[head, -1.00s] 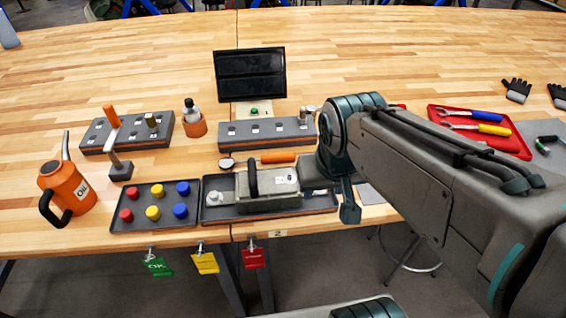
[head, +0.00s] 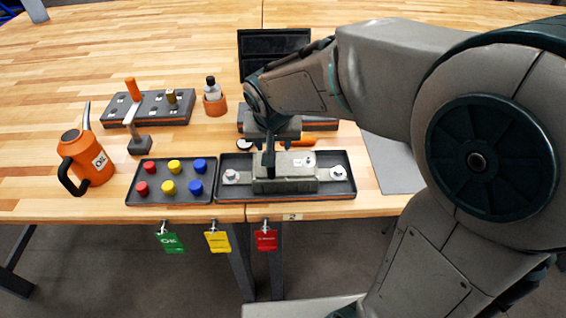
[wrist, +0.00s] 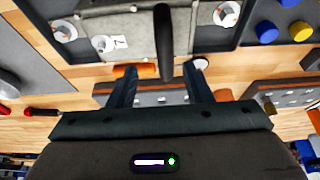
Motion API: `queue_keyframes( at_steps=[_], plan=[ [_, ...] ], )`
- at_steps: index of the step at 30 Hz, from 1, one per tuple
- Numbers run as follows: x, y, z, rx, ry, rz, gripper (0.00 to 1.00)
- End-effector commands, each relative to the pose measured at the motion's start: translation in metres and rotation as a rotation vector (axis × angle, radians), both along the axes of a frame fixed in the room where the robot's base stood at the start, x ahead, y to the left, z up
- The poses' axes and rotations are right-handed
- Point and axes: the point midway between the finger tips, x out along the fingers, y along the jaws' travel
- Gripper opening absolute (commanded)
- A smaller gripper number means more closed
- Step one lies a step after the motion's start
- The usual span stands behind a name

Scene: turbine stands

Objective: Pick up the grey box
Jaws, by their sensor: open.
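The grey box (head: 300,180) sits in a dark tray (head: 345,190) near the table's front edge, with a black upright handle (head: 268,165) on top. In the wrist view the grey box (wrist: 125,40) fills the top middle, and its dark handle (wrist: 163,40) points down between my fingers. My gripper (head: 272,148) is directly above the box in the head view. In the wrist view my gripper (wrist: 159,68) has its two fingers apart with the handle's end in the gap between them. Whether a finger touches the handle cannot be told.
A tray of coloured knobs (head: 170,180) is directly left of the box's tray. An orange oil can (head: 85,158) and a hammer (head: 138,140) stand further left. A socket rack (head: 180,105), a bottle in an orange holder (head: 214,100) and a dark screen (head: 262,50) are behind.

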Motion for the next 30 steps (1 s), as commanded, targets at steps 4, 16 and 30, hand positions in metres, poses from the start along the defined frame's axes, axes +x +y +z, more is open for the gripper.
queue_keyframes(
  at_steps=[4, 16, 30],
  plan=[
    [0.003, 0.0, -0.008, 0.0, 0.001, 0.001, 0.45],
    [0.024, 0.006, -0.044, -0.002, 0.002, 0.001, 0.45],
    [0.028, 0.006, -0.053, 0.0, -0.001, 0.0, 0.23]
  ],
)
